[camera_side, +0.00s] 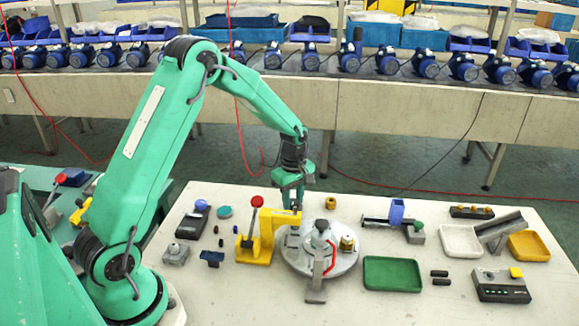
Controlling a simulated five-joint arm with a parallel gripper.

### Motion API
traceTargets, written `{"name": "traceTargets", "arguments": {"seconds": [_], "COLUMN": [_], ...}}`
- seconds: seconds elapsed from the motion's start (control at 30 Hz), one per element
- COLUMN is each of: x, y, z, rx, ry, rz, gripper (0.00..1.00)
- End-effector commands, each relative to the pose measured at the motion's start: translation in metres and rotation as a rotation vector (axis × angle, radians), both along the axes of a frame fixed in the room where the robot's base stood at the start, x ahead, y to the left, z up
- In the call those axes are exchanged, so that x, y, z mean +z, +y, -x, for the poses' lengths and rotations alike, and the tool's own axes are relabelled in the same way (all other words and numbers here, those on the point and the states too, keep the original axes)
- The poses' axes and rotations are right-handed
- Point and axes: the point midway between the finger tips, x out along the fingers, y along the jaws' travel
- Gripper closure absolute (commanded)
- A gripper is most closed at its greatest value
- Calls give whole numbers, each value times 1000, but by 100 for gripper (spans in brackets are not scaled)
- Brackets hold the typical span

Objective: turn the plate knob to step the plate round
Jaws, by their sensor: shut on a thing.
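The round grey plate (343,262) lies on the white table in the middle of the picture. A grey knob-like post (321,226) stands near its middle, and a small brass-coloured part (347,243) sits on its right side. My gripper (291,207) points down at the plate's back left edge, by the arm of the yellow lever press (256,248), left of the knob-like post in the picture. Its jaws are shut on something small. I cannot make out what it is or whether it touches the plate. A grey bracket with a red part (331,257) crosses the plate's front.
A red-balled lever (257,202) rises beside my gripper. A green tray (392,274) stands right of the plate. Behind it is a slide with a blue block (397,212). A white tray (461,240), yellow tray (528,246) and button box (500,287) stand farther right.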

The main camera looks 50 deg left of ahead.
Motion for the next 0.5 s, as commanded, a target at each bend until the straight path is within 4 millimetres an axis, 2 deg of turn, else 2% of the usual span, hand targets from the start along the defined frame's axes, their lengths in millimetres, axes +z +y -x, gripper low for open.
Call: {"name": "traceTargets", "arguments": {"seconds": [0.03, 0.07, 0.13, 0.5], "x": [1, 1, 1, 2], "y": [1, 1, 1, 0], "z": [0, 0, 0, 0], "rx": [3, 2, 2, 0], "ry": [0, 0, 0, 0], "rz": [0, 0, 0, 0], "gripper": [91, 62, 48, 47]}}
